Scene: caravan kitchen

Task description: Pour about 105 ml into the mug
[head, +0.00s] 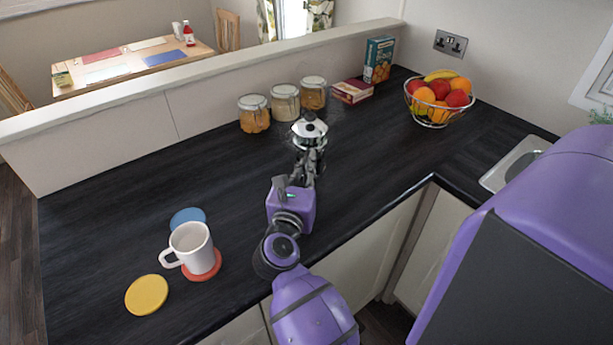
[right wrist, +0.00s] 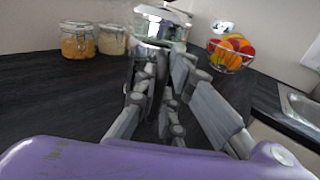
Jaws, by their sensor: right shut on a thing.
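A white mug (head: 190,246) stands upright on a red coaster (head: 204,266) at the left of the dark worktop, its handle to the left. Its inside cannot be made out. My right gripper (head: 309,160) is shut on a metal pot with a lid and dark knob (head: 309,127), which is upright near the jars. In the right wrist view the fingers (right wrist: 160,85) hide much of the shiny pot (right wrist: 160,27). I cannot tell whether it touches the worktop. My left gripper is not in view.
A blue coaster (head: 187,217) and a yellow coaster (head: 146,295) lie by the mug. Three glass jars (head: 285,102) stand behind the pot. A fruit basket (head: 438,112), a red box (head: 352,91) and an upright carton (head: 378,59) are at the back right. The worktop between pot and mug is clear.

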